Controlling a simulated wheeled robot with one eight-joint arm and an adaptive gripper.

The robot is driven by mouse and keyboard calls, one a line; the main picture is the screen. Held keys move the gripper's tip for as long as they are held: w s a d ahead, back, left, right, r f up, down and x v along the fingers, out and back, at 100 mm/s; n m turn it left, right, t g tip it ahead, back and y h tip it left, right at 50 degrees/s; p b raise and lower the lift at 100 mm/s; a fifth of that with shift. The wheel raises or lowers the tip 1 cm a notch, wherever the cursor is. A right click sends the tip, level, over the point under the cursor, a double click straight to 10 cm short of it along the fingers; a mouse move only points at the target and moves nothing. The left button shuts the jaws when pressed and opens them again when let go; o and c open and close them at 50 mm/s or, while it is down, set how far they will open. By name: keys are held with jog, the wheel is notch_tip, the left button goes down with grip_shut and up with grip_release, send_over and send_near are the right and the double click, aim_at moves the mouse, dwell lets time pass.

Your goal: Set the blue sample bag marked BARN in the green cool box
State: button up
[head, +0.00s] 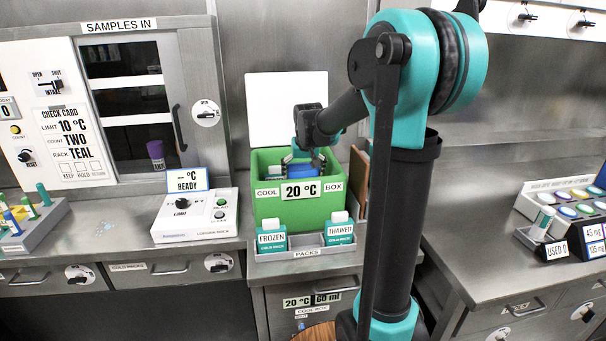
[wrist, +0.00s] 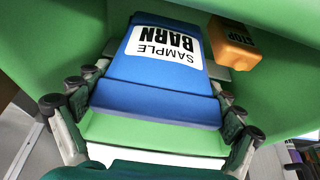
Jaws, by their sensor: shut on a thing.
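The blue sample bag (wrist: 150,92) shows large in the wrist view, with a white label reading SAMPLE BARN. My gripper (wrist: 155,105) has its fingers on either side of the bag and is shut on it. In the head view my gripper (head: 308,155) reaches down into the open green cool box (head: 285,210), which is labelled COOL BOX 20 °C. Its white lid (head: 287,105) stands raised at the back. Green box walls surround the bag in the wrist view. Whether the bag touches the box floor cannot be told.
An orange block marked STOP (wrist: 234,42) sits beside the bag in the wrist view. FROZEN (head: 271,236) and THAWED (head: 339,230) packs stand in a tray before the box. A control unit (head: 195,215) is at left. A brown board (head: 358,178) stands close right of the box.

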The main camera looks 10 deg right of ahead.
jog(key=shift+f, duration=0.65)
jog(key=o, duration=0.9)
jog(key=shift+r, duration=0.55)
jog(key=v, duration=1.2)
jog(key=shift+r, duration=0.15)
